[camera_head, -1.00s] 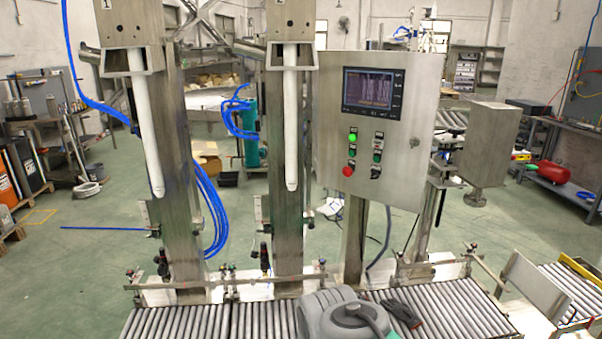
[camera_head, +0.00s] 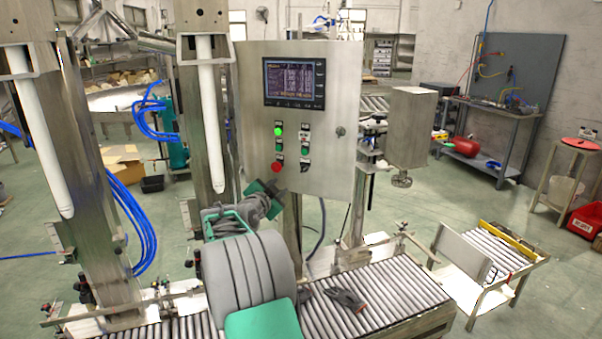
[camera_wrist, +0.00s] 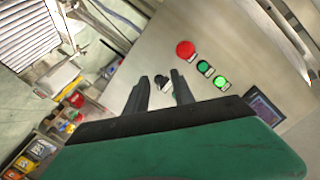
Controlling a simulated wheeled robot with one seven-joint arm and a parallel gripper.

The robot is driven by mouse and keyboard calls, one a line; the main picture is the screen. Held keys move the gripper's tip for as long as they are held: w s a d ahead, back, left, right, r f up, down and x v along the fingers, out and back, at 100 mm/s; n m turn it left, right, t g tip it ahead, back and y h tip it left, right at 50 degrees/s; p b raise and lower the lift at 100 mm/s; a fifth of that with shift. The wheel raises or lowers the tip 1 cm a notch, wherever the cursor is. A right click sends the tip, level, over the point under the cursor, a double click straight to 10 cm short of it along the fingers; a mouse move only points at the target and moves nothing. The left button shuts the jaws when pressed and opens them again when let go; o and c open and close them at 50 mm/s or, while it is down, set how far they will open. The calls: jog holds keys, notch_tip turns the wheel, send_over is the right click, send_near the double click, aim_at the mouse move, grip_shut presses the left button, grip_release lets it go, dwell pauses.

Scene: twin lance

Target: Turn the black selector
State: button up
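The black selector (camera_head: 304,167) is at the lower right of the button group on the grey control panel (camera_head: 322,110). In the wrist view the selector (camera_wrist: 162,84) shows between and beyond the dark fingertips of my gripper (camera_wrist: 160,85). The fingers are apart, with nothing held between them. In the head view my gripper (camera_head: 279,186) is just below and left of the selector, in front of the panel's lower edge. Whether a finger touches the selector cannot be told. The way its handle points is too small to tell.
A red button (camera_wrist: 185,49) and green buttons (camera_wrist: 221,82) sit close by the selector. A screen (camera_head: 294,82) is above them. Steel columns with white lances (camera_head: 208,110) stand left of the panel. A roller conveyor (camera_head: 390,305) with a dark glove (camera_head: 346,298) runs below.

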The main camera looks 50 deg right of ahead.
jog(key=m+h, duration=0.2)
send_near(303, 170)
jog(key=d, duration=0.1)
jog(key=shift+g, duration=0.4)
jog(key=p+x, duration=0.1)
jog(key=x, duration=0.4)
jog(key=p+x, duration=0.1)
jog(key=x, duration=0.2)
jog(key=shift+w+p, duration=0.35)
jog(key=shift+a, duration=0.1)
grip_shut()
